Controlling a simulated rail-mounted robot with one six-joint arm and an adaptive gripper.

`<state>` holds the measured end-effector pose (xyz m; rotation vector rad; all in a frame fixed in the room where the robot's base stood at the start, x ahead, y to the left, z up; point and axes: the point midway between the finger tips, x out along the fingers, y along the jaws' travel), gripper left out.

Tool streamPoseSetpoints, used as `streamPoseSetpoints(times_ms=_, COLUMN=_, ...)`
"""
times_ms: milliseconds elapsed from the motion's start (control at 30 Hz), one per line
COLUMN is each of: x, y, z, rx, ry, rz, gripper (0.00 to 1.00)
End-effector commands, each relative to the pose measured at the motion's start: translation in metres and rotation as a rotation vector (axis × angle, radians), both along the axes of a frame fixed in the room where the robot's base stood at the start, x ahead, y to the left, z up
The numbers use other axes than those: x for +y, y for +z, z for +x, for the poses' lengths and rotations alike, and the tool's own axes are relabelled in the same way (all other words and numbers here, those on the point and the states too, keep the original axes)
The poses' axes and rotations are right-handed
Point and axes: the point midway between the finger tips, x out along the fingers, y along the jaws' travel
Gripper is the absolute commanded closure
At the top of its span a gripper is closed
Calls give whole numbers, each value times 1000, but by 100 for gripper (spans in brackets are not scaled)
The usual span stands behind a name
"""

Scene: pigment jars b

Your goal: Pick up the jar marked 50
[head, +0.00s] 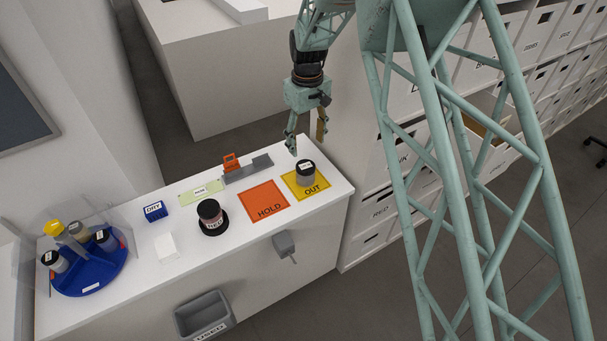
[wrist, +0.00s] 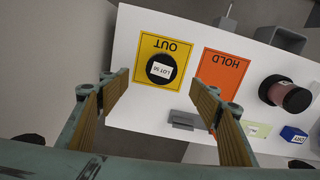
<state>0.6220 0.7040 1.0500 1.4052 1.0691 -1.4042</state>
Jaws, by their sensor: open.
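A jar (head: 305,174) with a dark lid and grey body stands upright on the yellow OUT mat (head: 322,190). In the wrist view, the lid of this jar (wrist: 153,77) carries a white label that seems to read LOT 50. My gripper (head: 305,142) is open and empty above the far edge of the counter, higher than the jar and apart from it. In the wrist view, the open fingers (wrist: 160,88) stand to either side of the jar in the picture, with the jar beyond them. The yellow mat also shows there (wrist: 143,48).
An orange HOLD mat (head: 264,200) lies beside the yellow mat. A grey holder (head: 249,171) lies behind the mats. A blue carousel (head: 92,276) with several jars stands behind clear panels at far left.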

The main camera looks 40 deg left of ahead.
Motion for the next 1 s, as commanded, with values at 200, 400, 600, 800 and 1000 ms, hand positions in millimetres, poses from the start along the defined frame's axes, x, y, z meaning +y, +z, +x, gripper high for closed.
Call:
streamPoseSetpoints(times_ms=200, x=0, y=-3, z=0, rx=1, ry=0, rz=-1, gripper=42)
streamPoseSetpoints(times_ms=400, x=0, y=-18, z=-1, rx=1, ry=-1, rz=-2, gripper=42)
streamPoseSetpoints(times_ms=600, x=-1, y=-43, z=-1, rx=2, ry=-1, rz=-1, gripper=42)
streamPoseSetpoints(times_ms=800, x=0, y=-67, z=-1, rx=1, ry=-1, rz=-2, gripper=42)
streamPoseSetpoints(times_ms=1000, x=0, y=-82, z=-1, rx=1, ry=-1, rz=-1, gripper=42)
